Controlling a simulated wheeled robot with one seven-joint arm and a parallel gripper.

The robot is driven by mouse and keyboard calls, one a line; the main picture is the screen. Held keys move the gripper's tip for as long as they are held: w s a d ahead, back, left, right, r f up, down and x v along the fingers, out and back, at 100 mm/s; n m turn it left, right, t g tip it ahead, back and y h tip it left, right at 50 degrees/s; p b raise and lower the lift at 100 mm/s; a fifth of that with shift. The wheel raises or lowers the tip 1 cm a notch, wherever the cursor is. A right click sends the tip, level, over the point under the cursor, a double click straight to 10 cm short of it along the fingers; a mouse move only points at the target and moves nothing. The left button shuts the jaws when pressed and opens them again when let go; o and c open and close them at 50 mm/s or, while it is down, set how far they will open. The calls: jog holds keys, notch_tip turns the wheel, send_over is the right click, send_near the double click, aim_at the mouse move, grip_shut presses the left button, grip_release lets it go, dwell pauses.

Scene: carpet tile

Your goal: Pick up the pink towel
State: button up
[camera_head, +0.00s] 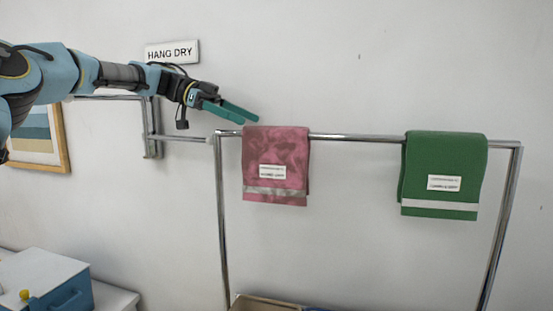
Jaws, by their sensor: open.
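The pink towel (276,187) hangs folded over the left part of a metal rail (355,137). It has a white label and a pale stripe near its lower edge. My gripper (250,117) comes in from the left, with teal fingers pointing right and down. I cannot tell the depth gap between the fingertips and the towel.
A green towel (440,180) hangs on the right of the same rail. A "HANG DRY" sign (172,52) and a framed picture (63,140) are on the wall. A white-topped blue box (45,280) stands lower left. The rail between the towels is bare.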

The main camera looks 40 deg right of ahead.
aim_at(266, 126)
jog(key=shift+s+d+f, duration=0.25)
jog(key=shift+s+d, duration=0.1)
jog(key=shift+s, duration=0.2)
jog(key=p+x, duration=0.2)
jog(key=x, duration=0.1)
jog(key=p+x, duration=0.1)
jog(key=shift+s+r, duration=0.15)
jog(key=shift+s, duration=0.6)
jog(key=shift+f, duration=0.25)
jog(key=shift+c, duration=0.2)
grip_shut()
